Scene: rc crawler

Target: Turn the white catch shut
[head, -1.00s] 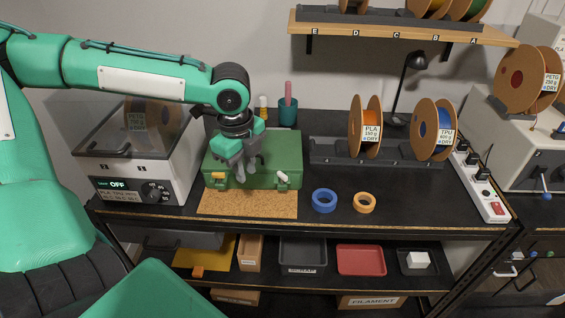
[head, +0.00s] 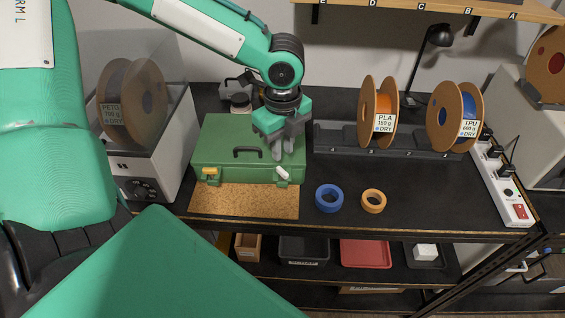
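The green case (head: 222,160) stands shut on the bench, at the back of a cork mat (head: 240,203). Its front carries a yellow catch (head: 210,172) on the left and the white catch (head: 283,173) on the right. The white catch sits tilted. My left gripper (head: 282,155) points down just above the white catch, over the case's right front part. Its grey fingers look close together, and I cannot tell whether they touch the catch or how far apart they are. My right gripper is not in view.
Blue tape (head: 329,198) and orange tape (head: 373,201) lie right of the mat. Spools (head: 378,112) stand on a dark rack behind them. A dryer box (head: 150,150) is left of the case. A power strip (head: 503,182) runs along the right edge.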

